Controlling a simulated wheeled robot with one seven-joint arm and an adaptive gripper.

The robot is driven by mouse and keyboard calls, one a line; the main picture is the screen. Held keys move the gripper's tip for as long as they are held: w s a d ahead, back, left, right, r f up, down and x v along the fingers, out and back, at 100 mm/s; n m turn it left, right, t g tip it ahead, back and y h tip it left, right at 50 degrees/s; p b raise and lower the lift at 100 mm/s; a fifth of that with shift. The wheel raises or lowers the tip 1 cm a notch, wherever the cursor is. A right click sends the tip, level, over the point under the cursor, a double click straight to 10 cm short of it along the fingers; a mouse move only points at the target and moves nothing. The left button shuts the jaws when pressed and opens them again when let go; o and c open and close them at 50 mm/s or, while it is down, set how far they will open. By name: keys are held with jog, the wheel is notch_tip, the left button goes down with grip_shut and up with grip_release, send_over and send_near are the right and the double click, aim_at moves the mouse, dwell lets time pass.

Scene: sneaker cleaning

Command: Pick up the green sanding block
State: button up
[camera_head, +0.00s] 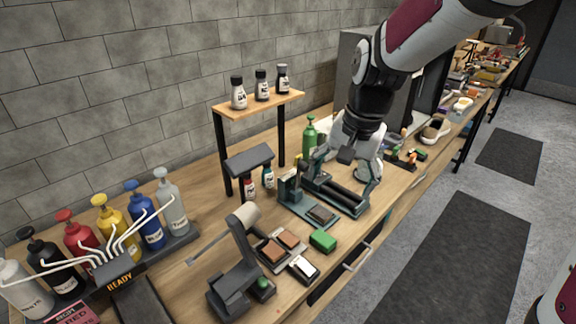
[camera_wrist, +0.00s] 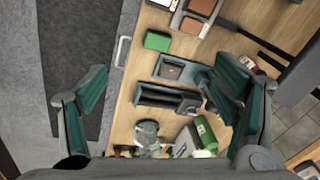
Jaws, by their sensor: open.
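The green sanding block (camera_head: 323,240) lies on the wooden workbench near its front edge, just in front of a teal-and-dark tool holder. In the wrist view the green block (camera_wrist: 157,41) shows near the top, a little left of centre, with nothing over it. My gripper (camera_wrist: 160,92) is open and empty, its two teal-padded fingers spread wide at left and right. In the head view my gripper (camera_head: 346,155) hangs above the bench, behind and to the right of the block, and is apart from it. Its fingertips are hard to make out there.
The tool holder (camera_head: 336,194) stands between my gripper and the block. Brown pads (camera_head: 272,250) and a white-topped block (camera_head: 303,268) lie left of the block. A green bottle (camera_head: 309,136) and a small shelf (camera_head: 258,104) stand behind. A drawer handle (camera_head: 357,257) is below the front edge.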

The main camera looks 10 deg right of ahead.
jog(key=w+f+m+g+h, duration=0.1)
jog(key=w+f+m, duration=0.1)
jog(key=w+f, duration=0.35)
jog(key=w+f+m+g, duration=0.1)
jog(key=w+f+m, duration=0.15)
jog(key=f, duration=0.65)
send_over(323, 238)
jog(key=shift+n, duration=0.35)
notch_tip(323, 238, down, 8)
jog(key=shift+s+a+f, duration=0.1)
jog(key=shift+f, duration=0.05)
jog(key=shift+f+p, duration=0.75)
jog(key=shift+f, duration=1.8)
jog(key=shift+c, duration=0.3)
jog(key=c, duration=1.3)
jog(key=shift+r, duration=0.1)
jog(key=shift+w+r, duration=0.2)
jog(key=shift+r, duration=0.55)
jog(key=shift+s+r+b, duration=0.2)
jog(key=shift+r+b, duration=0.25)
jog(key=shift+r, duration=0.6)
jog(key=s+r, duration=0.1)
jog(key=s, duration=1.4)
jog(key=shift+s+r, duration=0.15)
jog(key=shift+s, duration=0.2)
